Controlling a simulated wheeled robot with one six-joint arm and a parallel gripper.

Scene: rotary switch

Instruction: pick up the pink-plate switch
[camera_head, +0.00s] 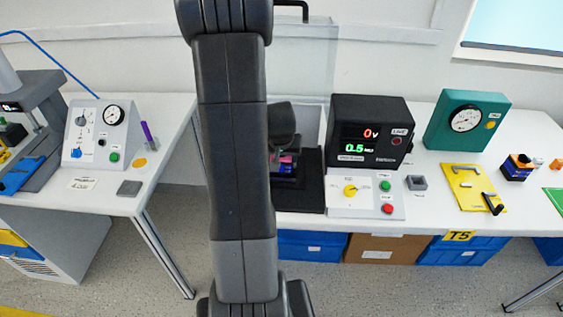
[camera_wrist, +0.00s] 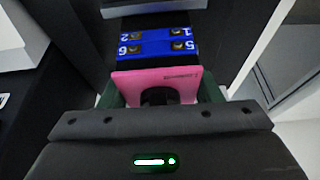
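The pink-plate switch shows in the wrist view as a pink plate (camera_wrist: 185,82) with a dark round knob in front and a blue terminal block (camera_wrist: 158,43) behind, marked 1, 2, 5 and 6. My gripper (camera_wrist: 160,92) is right at it, with dark green fingers at the plate's left and right edges. Whether they press on the plate or only stand beside it, I cannot tell. In the head view a bit of the switch's pink (camera_head: 286,158) shows on a black stand, beside my arm. My arm hides much of that spot, and the fingers do not show there.
Right of the black stand (camera_head: 312,170) is a black meter box (camera_head: 372,112) with a white control panel (camera_head: 340,208) in front. A green gauge box (camera_head: 482,112) and a yellow plate (camera_head: 462,182) are further right. A second table (camera_head: 125,203) stands at left.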

